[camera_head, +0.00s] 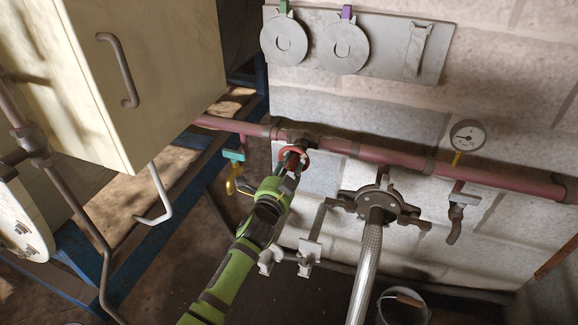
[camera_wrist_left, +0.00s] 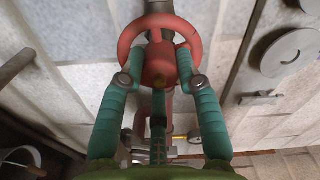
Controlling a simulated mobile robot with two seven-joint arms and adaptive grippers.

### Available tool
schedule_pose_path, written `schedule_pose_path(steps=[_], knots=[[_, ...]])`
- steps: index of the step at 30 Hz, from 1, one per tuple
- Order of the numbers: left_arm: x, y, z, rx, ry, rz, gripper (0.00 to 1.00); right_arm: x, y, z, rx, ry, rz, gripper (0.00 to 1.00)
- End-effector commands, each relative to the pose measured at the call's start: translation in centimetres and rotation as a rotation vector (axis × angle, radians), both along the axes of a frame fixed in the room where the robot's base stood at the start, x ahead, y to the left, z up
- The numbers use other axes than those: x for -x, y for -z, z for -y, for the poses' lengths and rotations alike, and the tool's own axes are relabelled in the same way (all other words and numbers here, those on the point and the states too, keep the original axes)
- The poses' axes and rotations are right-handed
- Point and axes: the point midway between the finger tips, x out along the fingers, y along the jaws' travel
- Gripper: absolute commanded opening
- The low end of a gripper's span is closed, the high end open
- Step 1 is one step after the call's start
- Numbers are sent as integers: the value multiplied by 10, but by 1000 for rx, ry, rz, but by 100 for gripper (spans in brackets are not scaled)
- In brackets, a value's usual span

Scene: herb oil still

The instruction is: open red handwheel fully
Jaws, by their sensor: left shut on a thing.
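The red handwheel (camera_head: 293,158) sits on the red pipe (camera_head: 380,155) along the block wall, partly hidden by my gripper. In the left wrist view the red handwheel (camera_wrist_left: 160,28) shows as a ring with a thick red hub. My left gripper (camera_head: 291,165) reaches up to it from below. In the left wrist view the two green fingers of my left gripper (camera_wrist_left: 160,60) close around the red hub, one on each side, inside or against the lower part of the ring. My right gripper is not in view.
A gauge (camera_head: 467,136) and a flanged fitting with a metal hose (camera_head: 368,265) are to the right. A teal-handled valve (camera_head: 233,156) is close on the left. A cream cabinet (camera_head: 150,70) stands left. A bucket (camera_head: 403,306) is on the floor.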

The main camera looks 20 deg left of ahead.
Motion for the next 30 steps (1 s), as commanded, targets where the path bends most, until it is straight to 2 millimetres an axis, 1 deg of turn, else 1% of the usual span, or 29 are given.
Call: schedule_pose_path(steps=[1,5,8,18,30], knots=[[0,0,3,48,3,-4,1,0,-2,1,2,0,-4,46],[0,-1,2,172,4,-6,1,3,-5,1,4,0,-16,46],[0,-1,2,267,3,-11,1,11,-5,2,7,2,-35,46],[0,-3,2,588,2,-21,1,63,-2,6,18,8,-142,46],[0,-4,1,966,3,-32,1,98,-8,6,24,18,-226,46]])
